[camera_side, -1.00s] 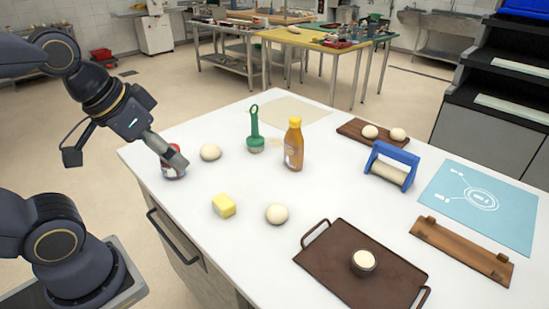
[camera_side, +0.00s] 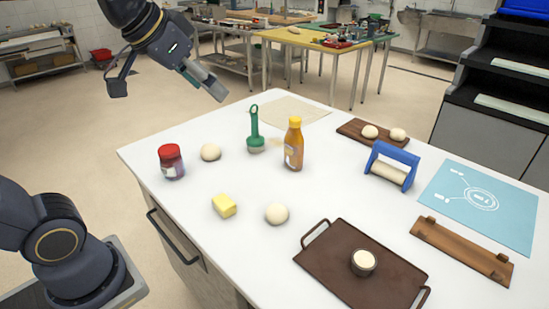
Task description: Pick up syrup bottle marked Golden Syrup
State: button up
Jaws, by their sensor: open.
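The syrup bottle (camera_side: 293,146) stands upright on the white worktop, amber with a yellow-orange cap and a pale label. The print on its label is too small to read. My gripper (camera_side: 217,92) is open and empty, raised in the air to the upper left of the bottle and clear of everything on the worktop.
A red-lidded jar (camera_side: 171,161), a dough ball (camera_side: 210,152) and a green-handled tool (camera_side: 255,135) stand left of the bottle. A butter block (camera_side: 224,206) and another dough ball (camera_side: 277,213) lie nearer. A blue-handled press (camera_side: 391,165) and dark tray (camera_side: 330,265) are to the right.

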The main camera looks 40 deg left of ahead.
jog(key=w+a+r, duration=0.1)
jog(key=w+r, duration=0.2)
jog(key=w, duration=0.8)
jog(key=g, duration=0.2)
send_over(294, 119)
jog(key=s, duration=0.8)
notch_tip(294, 119, down, 11)
jog(key=shift+n, duration=0.4)
jog(key=x, duration=1)
jog(key=shift+w+d+r, duration=0.15)
jog(key=shift+w+d, duration=0.05)
jog(key=shift+w, duration=0.1)
jog(key=shift+x, duration=3)
jog(key=shift+w+a+r, duration=0.1)
jog(key=shift+w+a, duration=0.1)
grip_shut()
